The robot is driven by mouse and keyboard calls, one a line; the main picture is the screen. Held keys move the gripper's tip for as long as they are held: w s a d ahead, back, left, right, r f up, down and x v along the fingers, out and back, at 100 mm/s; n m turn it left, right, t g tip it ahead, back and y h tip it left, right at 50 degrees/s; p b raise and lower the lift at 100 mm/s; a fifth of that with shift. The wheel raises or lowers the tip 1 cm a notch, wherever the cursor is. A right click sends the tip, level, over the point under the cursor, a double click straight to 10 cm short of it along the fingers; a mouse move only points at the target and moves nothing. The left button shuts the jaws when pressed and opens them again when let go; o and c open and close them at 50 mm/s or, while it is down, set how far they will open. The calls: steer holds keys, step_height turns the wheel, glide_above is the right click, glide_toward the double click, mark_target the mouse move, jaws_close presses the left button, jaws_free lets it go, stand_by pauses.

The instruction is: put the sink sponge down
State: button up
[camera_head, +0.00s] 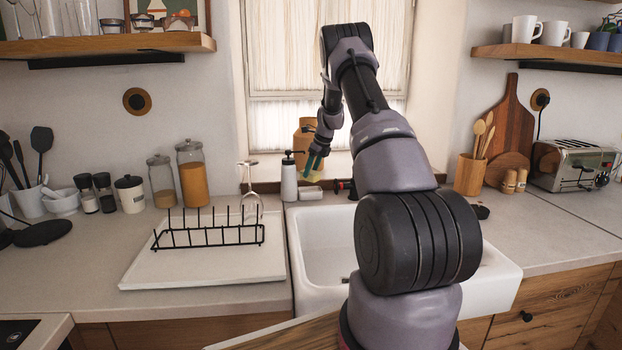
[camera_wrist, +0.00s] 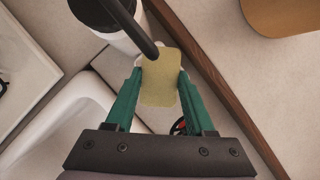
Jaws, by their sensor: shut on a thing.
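The sink sponge (camera_wrist: 160,83) is a pale yellow block between the two green fingers of my gripper (camera_wrist: 157,80) in the wrist view. My gripper is shut on it. In the head view my gripper (camera_head: 312,168) is behind the sink, just right of the white soap dispenser, and the sponge (camera_head: 312,176) shows small at its fingertips. In the wrist view the dispenser's dark spout crosses over near the sponge's top edge. I cannot tell whether the sponge touches the counter.
The white soap dispenser (camera_head: 289,180) stands close by on the left. The white sink (camera_head: 325,235) lies in front, partly hidden by my arm. A drying rack (camera_head: 208,236) and a stemmed glass (camera_head: 250,190) are to the left.

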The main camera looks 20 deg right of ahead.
mark_target(313, 172)
steer(key=shift+w+d+f, duration=0.1)
steer(key=shift+w+d, duration=0.05)
steer(key=shift+w, duration=0.3)
steer(key=shift+f, duration=1.6)
steer(key=shift+f, duration=0.1)
steer(key=shift+f, duration=0.4)
steer(key=o, duration=1.3)
